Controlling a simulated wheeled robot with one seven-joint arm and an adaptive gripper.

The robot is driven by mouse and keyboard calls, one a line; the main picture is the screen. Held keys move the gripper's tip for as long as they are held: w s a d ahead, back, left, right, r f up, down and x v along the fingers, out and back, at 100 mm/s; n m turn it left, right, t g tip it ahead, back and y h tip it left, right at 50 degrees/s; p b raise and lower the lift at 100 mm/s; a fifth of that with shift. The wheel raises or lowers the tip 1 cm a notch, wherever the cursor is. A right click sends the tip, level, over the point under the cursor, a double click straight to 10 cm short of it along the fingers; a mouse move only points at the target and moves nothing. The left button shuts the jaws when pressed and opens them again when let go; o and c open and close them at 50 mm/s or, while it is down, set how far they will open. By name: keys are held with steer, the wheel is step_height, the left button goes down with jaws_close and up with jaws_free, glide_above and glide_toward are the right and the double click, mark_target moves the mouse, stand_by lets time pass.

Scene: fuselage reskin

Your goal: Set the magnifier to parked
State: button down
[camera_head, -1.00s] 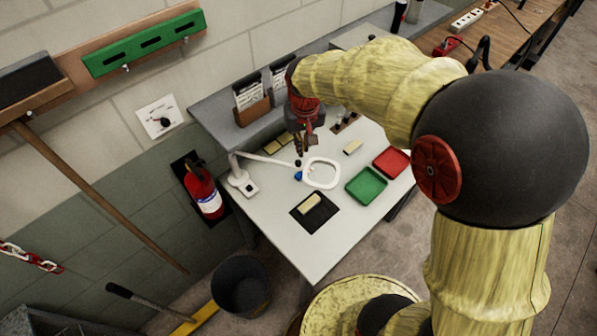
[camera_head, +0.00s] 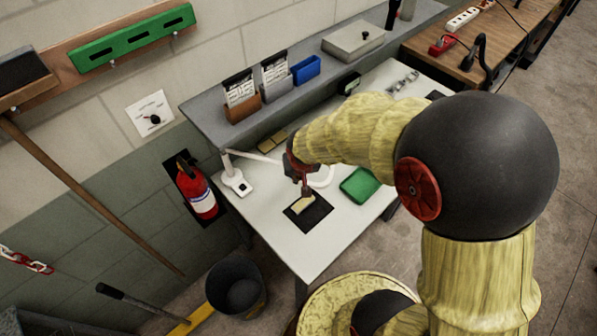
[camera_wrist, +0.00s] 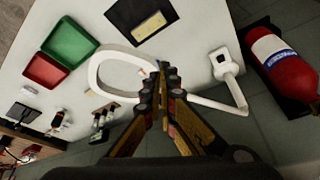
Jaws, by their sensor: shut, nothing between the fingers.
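The magnifier is a white ring head on a jointed white arm with a base. In the head view its base (camera_head: 237,181) stands at the table's left side, and the ring (camera_head: 323,178) is partly hidden behind my arm. In the wrist view the ring (camera_wrist: 92,72) lies left of my gripper, the arm (camera_wrist: 208,104) and base (camera_wrist: 222,63) to the right. Contact cannot be told. In the head view my gripper (camera_head: 306,192) is above the mat's back edge.
A black mat (camera_head: 320,214) carries a pale yellow block (camera_head: 302,203). A green tray (camera_head: 360,186) is right of it; a red tray (camera_wrist: 44,73) shows in the wrist view. A raised grey shelf (camera_head: 212,122) runs behind. A fire extinguisher (camera_head: 200,193) hangs at left.

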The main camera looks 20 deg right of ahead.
steer(key=w+f, duration=0.2)
steer(key=w, duration=0.1)
steer(key=shift+w+d+f, duration=0.3)
steer(key=shift+d+f, duration=0.05)
steer(key=shift+f, duration=0.05)
steer(key=shift+w+d, duration=0.1)
steer(key=shift+w, duration=0.55)
